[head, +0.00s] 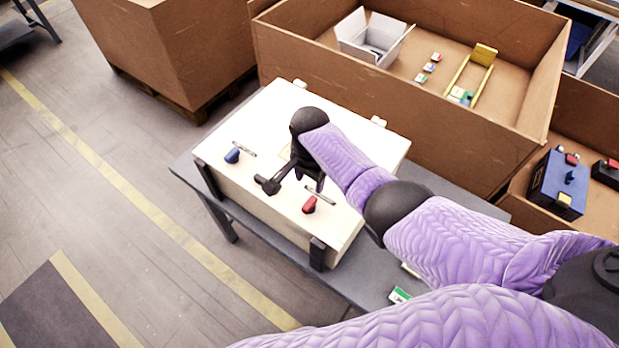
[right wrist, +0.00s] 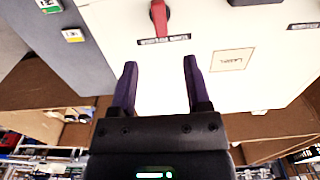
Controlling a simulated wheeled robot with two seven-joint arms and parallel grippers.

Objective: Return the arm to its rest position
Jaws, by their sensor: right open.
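My right arm comes in from the right in purple padding. Its black gripper (head: 309,182) hangs over the top of a white box (head: 265,115) on a grey table, between a blue handle (head: 232,156) and a red handle (head: 309,205). In the right wrist view the two dark fingers (right wrist: 160,66) are spread apart with nothing between them. The red handle shows there at the top (right wrist: 158,17), beyond the fingertips and apart from them. The forearm hides part of the box top. My left gripper is not in view.
A large open cardboard bin (head: 400,110) stands just behind the table, holding a white tray (head: 372,40) and a yellow-framed item (head: 470,72). A blue box (head: 557,184) sits at the right. Open floor (head: 110,150) lies to the left.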

